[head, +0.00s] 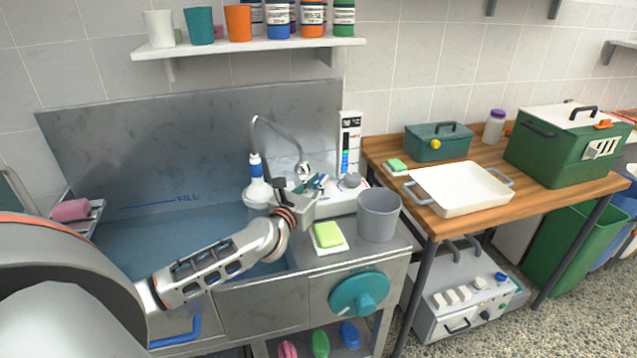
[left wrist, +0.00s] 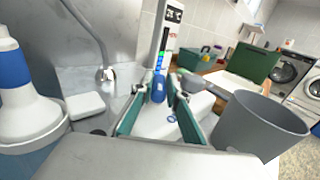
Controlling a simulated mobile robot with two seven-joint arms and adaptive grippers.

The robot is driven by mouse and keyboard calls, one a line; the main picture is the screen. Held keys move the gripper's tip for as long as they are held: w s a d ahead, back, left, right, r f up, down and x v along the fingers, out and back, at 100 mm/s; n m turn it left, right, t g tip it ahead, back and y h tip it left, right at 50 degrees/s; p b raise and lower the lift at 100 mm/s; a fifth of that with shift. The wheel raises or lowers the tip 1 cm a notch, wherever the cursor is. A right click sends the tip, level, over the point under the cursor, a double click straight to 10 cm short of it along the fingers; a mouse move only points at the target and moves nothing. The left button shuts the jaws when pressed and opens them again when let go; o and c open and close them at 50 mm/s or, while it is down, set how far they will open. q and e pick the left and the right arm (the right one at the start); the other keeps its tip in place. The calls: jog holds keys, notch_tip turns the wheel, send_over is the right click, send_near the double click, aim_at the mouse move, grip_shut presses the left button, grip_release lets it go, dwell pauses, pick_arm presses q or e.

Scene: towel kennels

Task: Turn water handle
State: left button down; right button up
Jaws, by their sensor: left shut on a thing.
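My left gripper (head: 316,184) reaches over the sink's right edge to the white tap base, below the curved metal spout (head: 270,124). In the left wrist view its teal fingers (left wrist: 158,85) converge on a small blue handle (left wrist: 158,92) between their tips. The gripper is shut on this handle, which stands over the white base (left wrist: 160,122). In the head view the gripper mostly hides the handle. A grey round knob (head: 350,181) sits just right of the fingertips; it also shows in the left wrist view (left wrist: 192,82). My right gripper is not in view.
A grey bucket (head: 378,214) and a green sponge (head: 327,234) stand close by on the counter. A gauge column (head: 348,145) rises behind. A teal dial (head: 360,294) is on the front panel.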

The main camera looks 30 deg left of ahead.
pick_arm(q)
jog(key=m+h, duration=0.2)
jog(key=h, duration=0.1)
jog(key=shift+a+f+b, duration=0.1)
jog(key=shift+a+b, duration=0.15)
jog(key=shift+b, duration=0.15)
jog(key=shift+m+h+b, duration=0.4)
jog(key=shift+m+h, duration=0.3)
jog(key=shift+h, duration=0.5)
jog(key=c, duration=2)
grip_release()
jog(key=shift+o, duration=0.2)
jog(key=s+a, duration=0.2)
jog(key=s, duration=0.9)
jog(key=shift+s, duration=0.4)
jog(key=shift+a, duration=0.1)
